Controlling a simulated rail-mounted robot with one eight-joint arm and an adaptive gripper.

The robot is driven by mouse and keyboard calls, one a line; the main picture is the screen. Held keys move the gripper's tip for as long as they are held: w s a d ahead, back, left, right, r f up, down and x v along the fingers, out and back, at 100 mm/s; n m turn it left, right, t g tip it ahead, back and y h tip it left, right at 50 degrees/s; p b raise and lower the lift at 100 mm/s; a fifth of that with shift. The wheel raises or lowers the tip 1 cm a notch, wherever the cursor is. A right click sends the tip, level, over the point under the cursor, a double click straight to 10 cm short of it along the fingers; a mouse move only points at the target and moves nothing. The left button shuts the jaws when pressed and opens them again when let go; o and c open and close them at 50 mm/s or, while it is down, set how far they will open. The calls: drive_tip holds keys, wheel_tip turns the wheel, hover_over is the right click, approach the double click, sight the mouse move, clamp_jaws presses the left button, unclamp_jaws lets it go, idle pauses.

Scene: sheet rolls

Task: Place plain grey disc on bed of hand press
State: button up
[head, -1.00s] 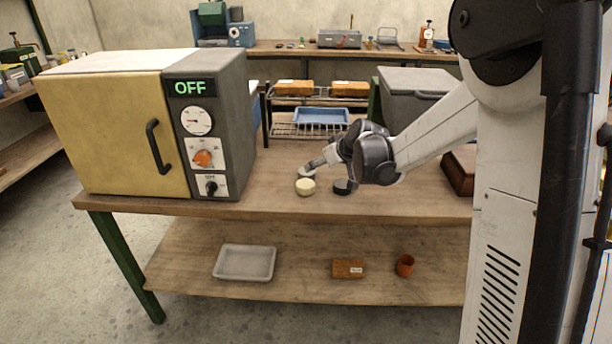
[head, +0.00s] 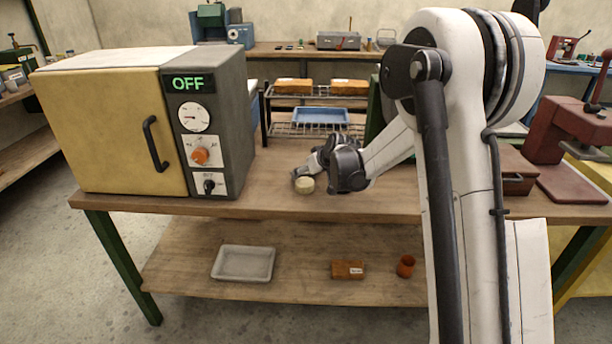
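A pale cream disc (head: 304,187) lies on the wooden bench top, just below my gripper in the picture. My gripper (head: 304,174) is low over the bench beside this disc. Its fingers are small and partly hidden by my wrist, so I cannot tell whether they are open or shut, or hold anything. I cannot make out a plain grey disc; the gripper and wrist cover that spot. A dark red hand press (head: 570,140) stands at the right end of the bench, with a flat red base (head: 570,188).
An oven (head: 110,120) reading OFF fills the bench's left end. A wire rack (head: 290,130) with a blue tray (head: 320,116) stands behind my gripper. A brown box (head: 516,168) sits left of the press. The lower shelf holds a grey tray (head: 243,263). Bench front is clear.

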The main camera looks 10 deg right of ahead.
drive_tip(key=shift+w+a+f, duration=0.1)
drive_tip(key=shift+w+f, duration=0.15)
drive_tip(key=c, duration=1.4)
drive_tip(key=shift+o, duration=0.2)
drive_tip(key=shift+r, duration=0.1)
